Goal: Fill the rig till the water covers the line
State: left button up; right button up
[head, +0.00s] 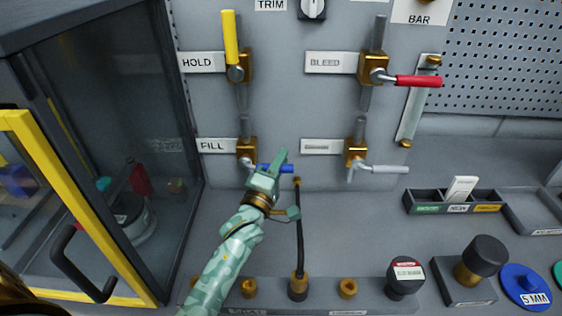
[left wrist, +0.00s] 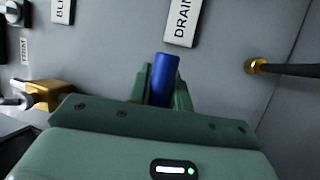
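The FILL valve (head: 246,150) is brass, beside its FILL label (head: 217,146). Its blue handle (head: 287,168) lies roughly level, pointing right. My left gripper (head: 271,168) is at this handle; in the left wrist view the blue handle (left wrist: 165,80) sits between the fingers, which look closed against both sides. An upright gauge strip (head: 414,115) with brass ends is at the right of the panel. No water level or line can be made out on it. My right gripper is not in view.
The HOLD valve's yellow handle (head: 230,38) points up. The BLEED valve's red handle (head: 420,81) and a grey handle (head: 384,169) point right. A black hose (head: 299,235) runs just right of my gripper. A yellow-framed cabinet door (head: 75,200) stands at left.

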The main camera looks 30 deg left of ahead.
pick_arm(q)
grip_shut()
notch_tip(320, 180, up, 8)
jog(key=n+g+y+p, duration=0.2)
jog(key=n+y+p, duration=0.75)
jog(key=n, duration=1.25)
send_over(242, 159)
jog(key=w+d+b, duration=0.1)
jog(key=d+b, duration=0.1)
jog(key=b, duration=0.1)
jog(key=y, duration=0.2)
jog(key=shift+f+y, duration=0.15)
jog(key=shift+y, duration=0.2)
jog(key=shift+s+a+n+g+y, duration=0.3)
jog(key=shift+a+n+g, duration=0.2)
jog(key=shift+n, duration=0.7)
jog(key=shift+s+a+n+g+y, duration=0.15)
jog(key=shift+a+n+g+y, duration=0.3)
jog(key=shift+n, duration=0.75)
jog(key=o, duration=0.6)
grip_release()
